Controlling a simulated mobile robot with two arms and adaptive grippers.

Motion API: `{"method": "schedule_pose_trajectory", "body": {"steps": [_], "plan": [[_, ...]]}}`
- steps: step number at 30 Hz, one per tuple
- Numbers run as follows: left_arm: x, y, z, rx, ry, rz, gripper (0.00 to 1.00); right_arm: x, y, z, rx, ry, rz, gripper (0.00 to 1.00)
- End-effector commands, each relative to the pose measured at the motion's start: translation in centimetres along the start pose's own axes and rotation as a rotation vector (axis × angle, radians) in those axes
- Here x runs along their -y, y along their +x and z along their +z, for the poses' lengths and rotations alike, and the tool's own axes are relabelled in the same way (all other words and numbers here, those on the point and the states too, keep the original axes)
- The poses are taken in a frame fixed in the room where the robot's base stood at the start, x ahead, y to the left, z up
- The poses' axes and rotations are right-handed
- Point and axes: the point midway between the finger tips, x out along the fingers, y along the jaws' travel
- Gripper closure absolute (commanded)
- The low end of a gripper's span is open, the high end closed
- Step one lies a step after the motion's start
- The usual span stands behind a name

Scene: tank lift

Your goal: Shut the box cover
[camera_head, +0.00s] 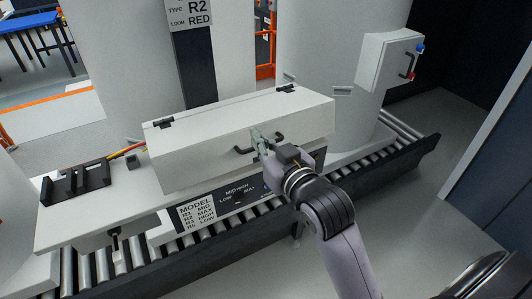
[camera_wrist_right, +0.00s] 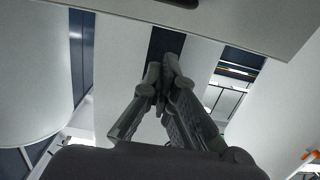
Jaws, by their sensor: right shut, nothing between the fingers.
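The white box (camera_head: 243,163) sits on a pale bench in the middle of the head view. Its cover (camera_head: 225,118) has two black hinges along the far edge and a dark bar handle (camera_head: 243,151) at the front. The cover looks low over the box; I cannot tell whether it is flush. My right gripper (camera_head: 258,136) is shut and empty, at the front face by the handle, covering its middle. Contact is unclear. In the right wrist view, the closed fingers (camera_wrist_right: 163,72) point up, below a pale panel edge (camera_wrist_right: 230,22). My left gripper is out of view.
A black holder (camera_head: 75,184) stands left of the box, near red and yellow cables. Large white tanks (camera_head: 330,65) rise behind. A roller conveyor (camera_head: 400,143) runs in front and to the right. A wall-type box with a red knob (camera_head: 390,60) stands back right.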

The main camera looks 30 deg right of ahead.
Motion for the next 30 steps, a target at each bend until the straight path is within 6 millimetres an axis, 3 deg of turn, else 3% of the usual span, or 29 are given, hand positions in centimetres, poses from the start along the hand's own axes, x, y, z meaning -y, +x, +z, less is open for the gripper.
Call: {"method": "schedule_pose_trajectory", "body": {"steps": [1, 9, 18, 30], "plan": [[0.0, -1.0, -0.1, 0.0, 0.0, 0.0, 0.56, 0.0, 1.1, -0.7, 0.0, 0.001, 0.0, 1.0], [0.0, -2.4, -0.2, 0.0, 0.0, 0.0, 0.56, 0.1, 6.2, -0.7, 0.001, 0.001, -0.001, 1.0], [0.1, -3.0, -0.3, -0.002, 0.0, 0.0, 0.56, 0.0, 5.0, 3.0, 0.004, 0.002, 0.0, 1.0], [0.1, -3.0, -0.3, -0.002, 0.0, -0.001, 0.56, 0.0, 4.8, 3.5, 0.0, 0.001, 0.0, 1.0]]}}
